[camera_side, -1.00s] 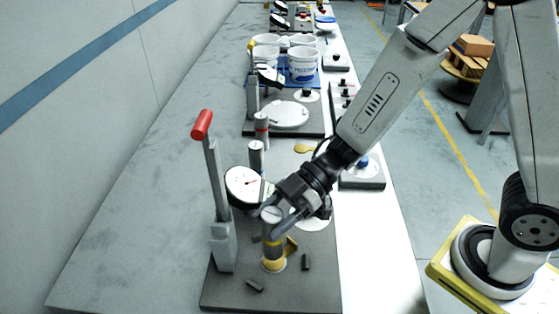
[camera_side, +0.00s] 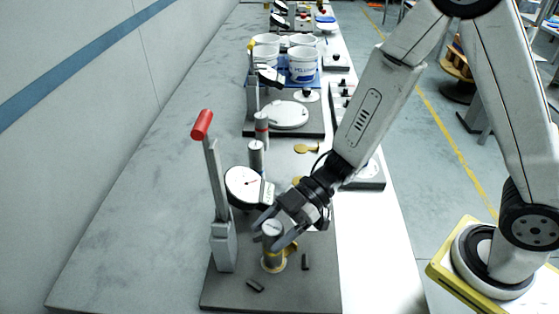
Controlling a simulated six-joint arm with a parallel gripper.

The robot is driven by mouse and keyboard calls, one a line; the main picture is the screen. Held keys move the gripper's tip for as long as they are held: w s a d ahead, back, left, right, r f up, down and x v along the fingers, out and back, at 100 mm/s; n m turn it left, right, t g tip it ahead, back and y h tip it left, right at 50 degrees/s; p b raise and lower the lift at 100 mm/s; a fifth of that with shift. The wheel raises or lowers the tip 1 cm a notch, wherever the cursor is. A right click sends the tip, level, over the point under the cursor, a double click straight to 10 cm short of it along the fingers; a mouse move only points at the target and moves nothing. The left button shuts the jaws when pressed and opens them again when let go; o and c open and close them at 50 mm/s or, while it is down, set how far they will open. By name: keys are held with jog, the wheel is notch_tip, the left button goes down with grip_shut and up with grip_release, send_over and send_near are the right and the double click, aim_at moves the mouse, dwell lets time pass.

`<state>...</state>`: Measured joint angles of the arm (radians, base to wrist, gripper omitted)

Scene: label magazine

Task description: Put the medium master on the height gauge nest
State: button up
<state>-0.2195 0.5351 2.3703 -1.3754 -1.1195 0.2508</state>
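A grey metal cylinder (camera_side: 272,256), which I take to be the medium master, stands upright at the yellow-ringed nest (camera_side: 264,269) on the dark gauge plate (camera_side: 325,290). Its base appears down within the ring. My gripper (camera_side: 268,234) reaches in from the upper right, with one finger on the far left side of the cylinder's top and one on the near right side. Whether the fingers touch it is too small to tell. The dial gauge (camera_side: 243,186) and its red-handled lever stand (camera_side: 222,245) are just left and behind.
Small dark blocks (camera_side: 255,286) lie on the plate's front. Another gauge plate (camera_side: 250,129) and white buckets (camera_side: 303,66) are farther back. The bench left of the plate is clear.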

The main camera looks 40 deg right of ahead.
jog(key=shift+o, duration=0.9)
jog(key=shift+r, duration=0.15)
jog(key=shift+d+r, duration=0.1)
jog(key=w+v, duration=0.1)
jog(key=v, duration=1)
jog(key=shift+s+d, duration=0.4)
jog(key=shift+s, duration=0.1)
